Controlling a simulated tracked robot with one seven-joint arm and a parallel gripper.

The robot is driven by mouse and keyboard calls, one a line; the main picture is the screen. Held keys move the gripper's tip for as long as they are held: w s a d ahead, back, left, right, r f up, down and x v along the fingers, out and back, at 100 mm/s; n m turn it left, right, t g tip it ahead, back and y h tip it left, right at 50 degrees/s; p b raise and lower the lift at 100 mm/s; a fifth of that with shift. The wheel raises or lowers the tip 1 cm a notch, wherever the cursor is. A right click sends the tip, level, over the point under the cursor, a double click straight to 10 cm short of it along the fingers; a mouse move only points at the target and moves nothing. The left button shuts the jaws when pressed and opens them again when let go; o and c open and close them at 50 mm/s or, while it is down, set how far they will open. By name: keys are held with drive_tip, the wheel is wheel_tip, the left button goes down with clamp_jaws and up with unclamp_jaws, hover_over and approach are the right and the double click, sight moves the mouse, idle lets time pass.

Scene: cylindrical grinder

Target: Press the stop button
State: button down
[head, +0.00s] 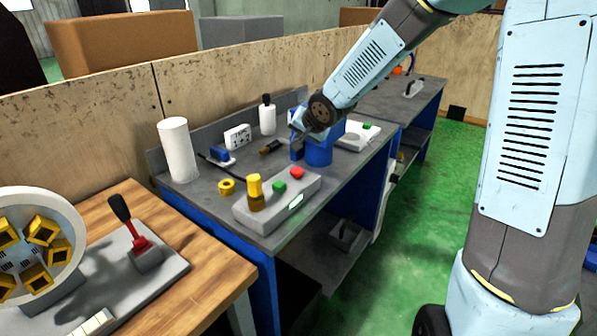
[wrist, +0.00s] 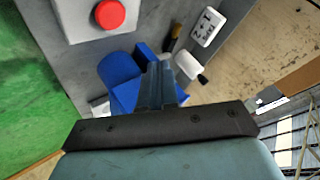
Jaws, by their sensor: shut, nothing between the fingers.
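A light grey control box (head: 262,212) stands at the front of the grey bench. On its top are a red button (head: 297,172), a green button (head: 279,187) and a yellow knob (head: 254,187). In the wrist view the red button (wrist: 110,14) is near the top edge, on the end of the box (wrist: 78,30). My gripper (head: 297,148) is shut and empty, above the bench behind the box and apart from the red button.
A blue object (head: 319,153) stands beside my gripper, behind the box. A second grey box (head: 352,138) with a green button is farther back. A white cylinder (head: 177,150), a yellow ring (head: 226,187), a socket block (head: 238,137) and a bottle (head: 267,118) are on the bench.

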sight(299, 172)
drive_tip(key=shift+f, duration=3.75)
drive_tip(key=shift+f, duration=0.1)
drive_tip(key=shift+f, duration=0.25)
drive_tip(key=shift+f, duration=0.55)
idle(0.5)
drive_tip(key=shift+r, duration=1)
drive_tip(key=shift+r, duration=2.5)
